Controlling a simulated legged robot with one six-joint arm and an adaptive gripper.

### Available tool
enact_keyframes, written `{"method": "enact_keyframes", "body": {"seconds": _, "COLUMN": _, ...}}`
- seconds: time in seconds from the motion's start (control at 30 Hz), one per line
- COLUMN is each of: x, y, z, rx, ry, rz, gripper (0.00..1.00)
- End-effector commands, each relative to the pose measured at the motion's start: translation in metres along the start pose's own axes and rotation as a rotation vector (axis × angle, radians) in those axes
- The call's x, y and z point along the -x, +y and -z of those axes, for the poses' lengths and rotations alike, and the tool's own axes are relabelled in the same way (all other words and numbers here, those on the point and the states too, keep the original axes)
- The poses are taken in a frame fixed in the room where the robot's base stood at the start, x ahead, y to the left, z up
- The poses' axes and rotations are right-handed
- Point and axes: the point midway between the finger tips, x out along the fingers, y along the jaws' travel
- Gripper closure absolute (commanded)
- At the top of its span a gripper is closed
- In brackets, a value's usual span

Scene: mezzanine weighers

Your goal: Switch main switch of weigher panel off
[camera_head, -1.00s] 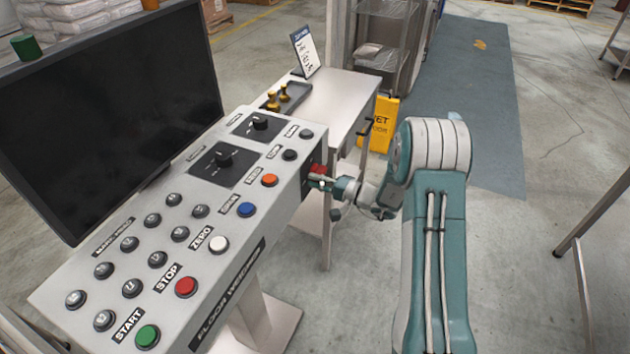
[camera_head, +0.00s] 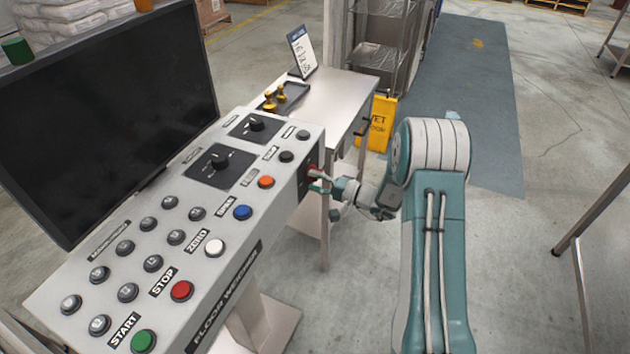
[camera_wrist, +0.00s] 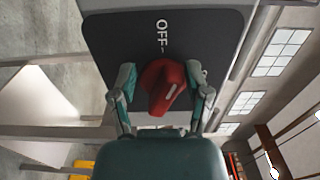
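The main switch is a red rotary knob (camera_wrist: 163,86) on a dark plate (camera_wrist: 110,38) marked OFF. A white mark on the knob runs at a slant, and the knob looks turned away from the OFF tick. In the head view the red knob (camera_head: 313,169) shows only in part, on the right end face of the weigher panel (camera_head: 228,262). My gripper (camera_wrist: 161,78) has one finger on each side of the knob. The fingers look parted, with a narrow gap at least on the left. In the head view my gripper (camera_head: 318,180) is at that end face.
A steel side table (camera_head: 335,96) with a dark tray and a sign stands behind the panel. A yellow wet-floor sign (camera_head: 377,125) stands beyond my wrist. Several push buttons cover the panel top, beside a black monitor (camera_head: 110,110).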

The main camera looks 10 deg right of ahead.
Motion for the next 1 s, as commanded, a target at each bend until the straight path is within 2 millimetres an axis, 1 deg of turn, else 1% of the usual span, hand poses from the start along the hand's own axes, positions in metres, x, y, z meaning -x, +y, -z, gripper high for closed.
{"method": "enact_keyframes", "body": {"seconds": 0.07, "x": 0.007, "y": 0.000, "z": 0.001, "rx": 0.000, "ry": 0.003, "rz": 0.000, "gripper": 0.40}}
{"method": "enact_keyframes", "body": {"seconds": 0.17, "x": 0.024, "y": 0.000, "z": 0.001, "rx": -0.001, "ry": 0.004, "rz": 0.001, "gripper": 0.40}}
{"method": "enact_keyframes", "body": {"seconds": 0.4, "x": 0.075, "y": 0.001, "z": 0.003, "rx": -0.001, "ry": 0.007, "rz": 0.000, "gripper": 0.40}}
{"method": "enact_keyframes", "body": {"seconds": 0.5, "x": 0.094, "y": 0.001, "z": 0.004, "rx": -0.001, "ry": 0.008, "rz": 0.001, "gripper": 0.40}}
{"method": "enact_keyframes", "body": {"seconds": 0.6, "x": 0.108, "y": 0.001, "z": 0.004, "rx": -0.001, "ry": 0.007, "rz": 0.001, "gripper": 0.40}}
{"method": "enact_keyframes", "body": {"seconds": 0.77, "x": 0.119, "y": 0.002, "z": 0.004, "rx": -0.002, "ry": 0.006, "rz": 0.000, "gripper": 0.40}}
{"method": "enact_keyframes", "body": {"seconds": 1.0, "x": 0.120, "y": 0.002, "z": 0.004, "rx": -0.001, "ry": 0.004, "rz": 0.000, "gripper": 0.40}}
